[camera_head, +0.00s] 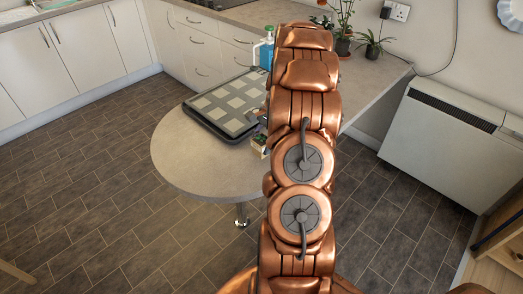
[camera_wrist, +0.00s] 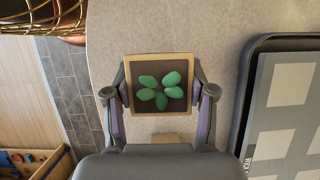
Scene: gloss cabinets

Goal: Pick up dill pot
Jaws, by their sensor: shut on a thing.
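The dill pot (camera_wrist: 160,99) is a small square pot with a pale wooden rim, dark soil and several green oval leaves. In the wrist view it sits between the two fingers of my gripper (camera_wrist: 159,96), which is shut on its left and right sides. The pot is over the grey worktop; I cannot tell whether it touches it or is slightly raised. In the head view a small part of the pot (camera_head: 259,145) shows beside my copper arm, which hides most of the gripper.
A dark tray with a pale checked surface (camera_head: 228,104) lies close by on the rounded worktop (camera_head: 176,158); it also shows in the wrist view (camera_wrist: 250,95). A blue-green bottle (camera_head: 265,52) and potted plants (camera_head: 343,40) stand farther back. The worktop's front left is clear.

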